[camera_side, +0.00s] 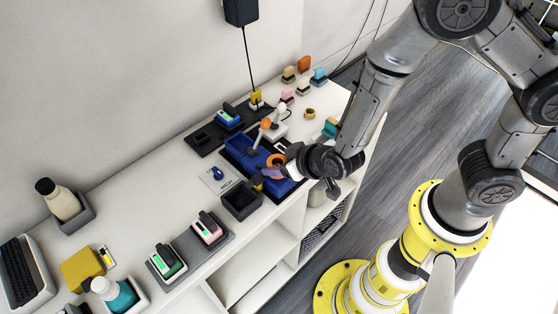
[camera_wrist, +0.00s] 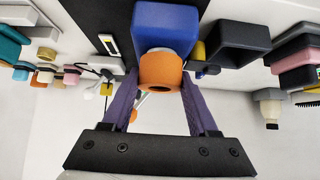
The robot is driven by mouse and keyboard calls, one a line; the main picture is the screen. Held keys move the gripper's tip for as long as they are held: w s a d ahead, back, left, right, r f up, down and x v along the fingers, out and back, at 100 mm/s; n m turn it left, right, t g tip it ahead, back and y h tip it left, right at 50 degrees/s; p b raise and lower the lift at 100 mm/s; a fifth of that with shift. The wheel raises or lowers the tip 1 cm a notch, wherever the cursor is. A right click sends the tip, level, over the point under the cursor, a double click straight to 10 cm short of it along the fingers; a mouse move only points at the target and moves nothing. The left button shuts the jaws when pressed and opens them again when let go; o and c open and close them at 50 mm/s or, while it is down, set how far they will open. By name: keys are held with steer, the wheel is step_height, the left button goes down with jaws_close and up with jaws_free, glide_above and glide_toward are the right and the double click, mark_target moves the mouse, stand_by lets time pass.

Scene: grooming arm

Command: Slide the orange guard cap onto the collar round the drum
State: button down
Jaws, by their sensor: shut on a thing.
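The orange guard cap (camera_wrist: 162,73) is a short round cap with a dark hole in its near face. In the wrist view it sits between the purple fingertips of my gripper (camera_wrist: 160,82), which is shut on it. A blue block-shaped body (camera_wrist: 166,22) stands right behind the cap; I cannot tell whether they touch. In the side view the cap (camera_side: 276,160) shows as an orange ring at my gripper (camera_side: 272,171), over the right part of the blue tray (camera_side: 240,145).
A dark open box (camera_side: 241,201) stands just left of my gripper, close to the counter's front edge. A small lamp-like thing with an orange head (camera_side: 265,123) stands behind the tray. Several coloured blocks stand at the far right. The white counter (camera_side: 150,205) has free room left of the box.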

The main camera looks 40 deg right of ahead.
steer(key=shift+f, duration=0.4)
steer(key=shift+c, duration=0.4)
jaws_free()
steer(key=v, duration=1.4)
